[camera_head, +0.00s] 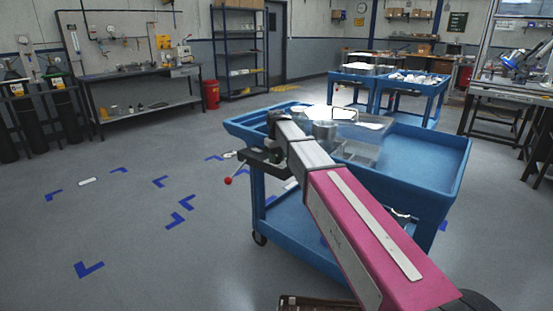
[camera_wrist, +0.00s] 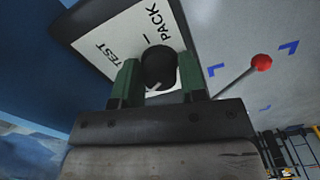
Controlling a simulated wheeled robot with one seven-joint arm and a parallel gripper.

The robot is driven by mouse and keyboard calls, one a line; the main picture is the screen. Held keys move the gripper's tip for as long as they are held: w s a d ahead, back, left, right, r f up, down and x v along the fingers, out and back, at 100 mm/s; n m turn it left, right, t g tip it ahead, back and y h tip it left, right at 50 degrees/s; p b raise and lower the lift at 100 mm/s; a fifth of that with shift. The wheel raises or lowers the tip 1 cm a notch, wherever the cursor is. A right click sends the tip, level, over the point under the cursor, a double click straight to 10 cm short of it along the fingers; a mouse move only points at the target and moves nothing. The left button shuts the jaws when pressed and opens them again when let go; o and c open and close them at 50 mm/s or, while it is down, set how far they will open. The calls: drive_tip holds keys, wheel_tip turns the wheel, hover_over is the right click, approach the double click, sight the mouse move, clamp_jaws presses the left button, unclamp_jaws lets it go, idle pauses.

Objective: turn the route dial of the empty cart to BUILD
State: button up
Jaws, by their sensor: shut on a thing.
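In the wrist view, the route dial is a round black knob (camera_wrist: 158,66) on a pale label plate (camera_wrist: 110,35) fixed to the blue cart (camera_wrist: 28,75). TEST is printed left of the knob and PACK above right; I see no BUILD, and the gripper covers the lower part of the plate. A pale mark shows on the knob's lower edge. My gripper (camera_wrist: 159,84) has its green finger pads on either side of the knob and is shut on it. In the head view the near blue cart (camera_head: 440,140) stands under my arm, which hides the dial.
A lever with a red ball (camera_wrist: 262,62) sticks out beside the dial. A clear box and metal parts (camera_head: 350,135) sit on the near cart's top, so it does not look empty. Another blue cart (camera_head: 405,85) stands behind. The floor to the left is clear, with blue corner marks.

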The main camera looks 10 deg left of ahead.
drive_tip(key=o, duration=0.9)
wheel_tip(320, 180, up, 11)
drive_tip(key=shift+f, duration=0.1)
idle(0.3)
